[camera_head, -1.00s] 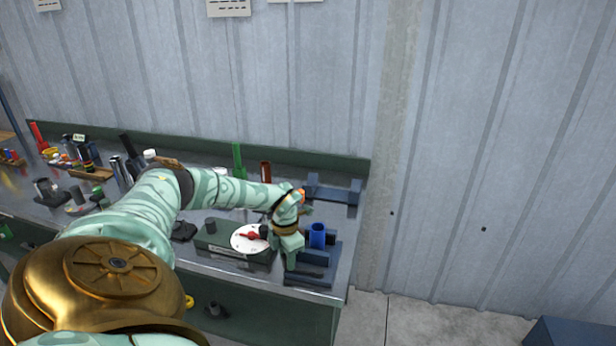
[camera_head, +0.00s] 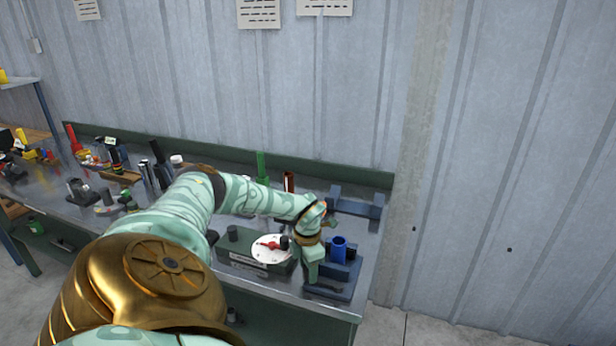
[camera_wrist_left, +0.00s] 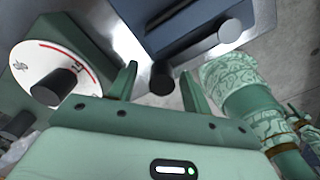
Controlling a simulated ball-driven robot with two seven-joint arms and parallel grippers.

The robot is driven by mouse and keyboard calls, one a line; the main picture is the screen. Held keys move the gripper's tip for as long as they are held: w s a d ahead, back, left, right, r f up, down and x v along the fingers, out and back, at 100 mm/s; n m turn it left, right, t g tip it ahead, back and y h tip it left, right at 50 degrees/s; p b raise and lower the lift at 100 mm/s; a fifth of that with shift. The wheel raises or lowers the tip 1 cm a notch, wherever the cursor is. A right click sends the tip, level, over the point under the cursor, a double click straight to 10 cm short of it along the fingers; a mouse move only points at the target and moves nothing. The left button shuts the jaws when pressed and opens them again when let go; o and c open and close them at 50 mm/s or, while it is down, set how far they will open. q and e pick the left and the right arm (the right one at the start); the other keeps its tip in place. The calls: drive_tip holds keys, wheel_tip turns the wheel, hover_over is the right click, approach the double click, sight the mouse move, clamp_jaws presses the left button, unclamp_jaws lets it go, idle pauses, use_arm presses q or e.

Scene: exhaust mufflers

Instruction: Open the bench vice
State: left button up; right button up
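The blue bench vice (camera_head: 338,286) stands at the right front corner of the workbench, with an upright blue cylinder (camera_head: 338,249) at its jaws. My left gripper (camera_head: 311,274) is at the vice's left side, pointing down. In the left wrist view, its two fingers (camera_wrist_left: 159,80) are apart, with a dark round knob or bar end (camera_wrist_left: 162,78) between or just beyond them. I cannot tell whether they touch it. The vice's blue body (camera_wrist_left: 190,28) lies beyond the fingertips, with a grey round end (camera_wrist_left: 229,31) beside it.
A blue stand (camera_head: 356,207) is behind the vice. Tools and bottles crowd the left of the metal workbench (camera_head: 275,286). Open floor lies to the right.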

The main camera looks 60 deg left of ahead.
use_arm(q)
wheel_tip(320, 180, up, 16)
drive_tip(key=p, duration=0.3)
drive_tip(key=shift+r, duration=0.15)
idle(0.4)
